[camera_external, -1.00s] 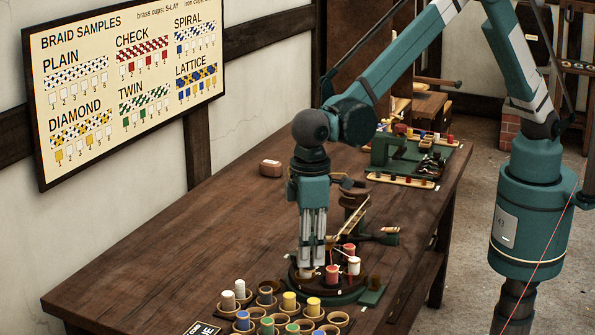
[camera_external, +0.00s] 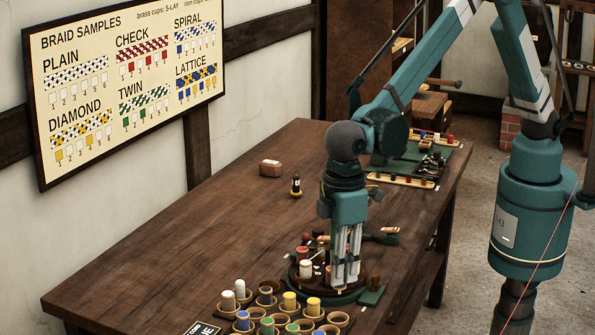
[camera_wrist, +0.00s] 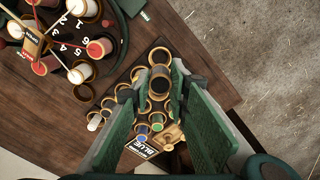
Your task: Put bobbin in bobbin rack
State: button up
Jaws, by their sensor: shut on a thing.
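My gripper (camera_external: 345,284) hangs fingers-down at the right side of the round braiding stand (camera_external: 293,284). In the wrist view my gripper (camera_wrist: 162,88) is shut on a bobbin (camera_wrist: 160,77), seen end-on with a brown rim and dark middle. Its thread colour cannot be told, and my fingers hide it in the external view. Some cups hold white, grey, blue, yellow or green bobbins. The cups also show beyond the bobbin in the wrist view (camera_wrist: 108,103).
The stand carries a red bobbin (camera_external: 302,252), a white bobbin (camera_external: 305,268) and numbered positions. The bench's left middle is clear.

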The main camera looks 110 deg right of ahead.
jog(key=shift+f, duration=3)
jog(key=shift+f+b, duration=0.4)
jog(key=shift+f, duration=1.45)
jog(key=shift+f, duration=0.15)
jog(key=o, duration=0.8)
jog(key=shift+r, duration=0.2)
notch_tip(320, 180, up, 12)
jog(key=shift+p, duration=0.45)
